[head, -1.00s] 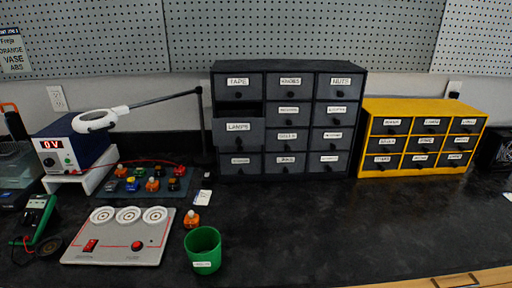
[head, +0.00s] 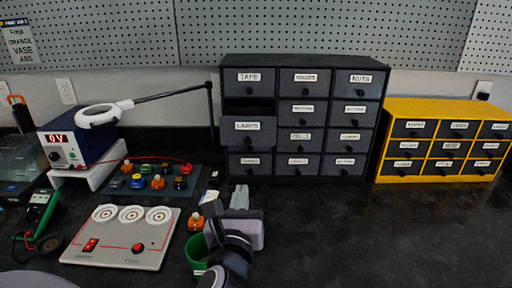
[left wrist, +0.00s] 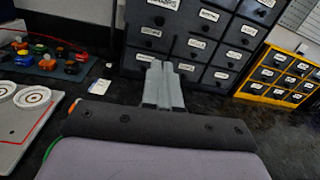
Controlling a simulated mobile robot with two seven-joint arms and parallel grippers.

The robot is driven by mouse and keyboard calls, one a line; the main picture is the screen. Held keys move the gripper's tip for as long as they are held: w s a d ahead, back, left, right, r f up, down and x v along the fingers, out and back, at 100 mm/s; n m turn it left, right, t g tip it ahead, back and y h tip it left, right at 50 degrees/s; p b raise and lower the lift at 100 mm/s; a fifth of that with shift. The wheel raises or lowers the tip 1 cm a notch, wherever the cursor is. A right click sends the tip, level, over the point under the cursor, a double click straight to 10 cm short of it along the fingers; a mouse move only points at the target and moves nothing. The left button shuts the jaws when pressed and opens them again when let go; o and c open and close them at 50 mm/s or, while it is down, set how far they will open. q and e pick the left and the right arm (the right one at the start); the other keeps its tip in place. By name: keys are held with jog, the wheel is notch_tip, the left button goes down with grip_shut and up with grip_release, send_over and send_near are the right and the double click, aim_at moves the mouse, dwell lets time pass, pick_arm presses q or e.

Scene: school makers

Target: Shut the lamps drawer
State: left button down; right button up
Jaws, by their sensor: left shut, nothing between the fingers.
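The lamps drawer (head: 248,130) is in the left column of the dark drawer cabinet (head: 303,62), second row down. It stands out from the cabinet front, with a dark gap above it. My left gripper (head: 240,188) is in front of the cabinet, below and a little left of the lamps drawer's knob and apart from it. Its fingers are shut and empty. In the left wrist view the closed fingers (left wrist: 163,75) point at the lower part of the cabinet (left wrist: 205,45). My right gripper does not show.
A green cup (head: 197,250) stands partly hidden behind my left arm. A grey board with three round dials (head: 122,238) and a tray of coloured parts (head: 150,188) lie left. A yellow drawer cabinet (head: 445,108) stands right. The counter in front of it is clear.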

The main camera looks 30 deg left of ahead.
pick_arm(q)
jog(key=r, duration=0.1)
jog(key=p, duration=0.1)
send_near(247, 143)
jog(key=shift+m+y, duration=0.3)
jog(key=x, duration=0.7)
jog(key=shift+w+d+f, duration=0.1)
jog(key=shift+d+f, duration=0.1)
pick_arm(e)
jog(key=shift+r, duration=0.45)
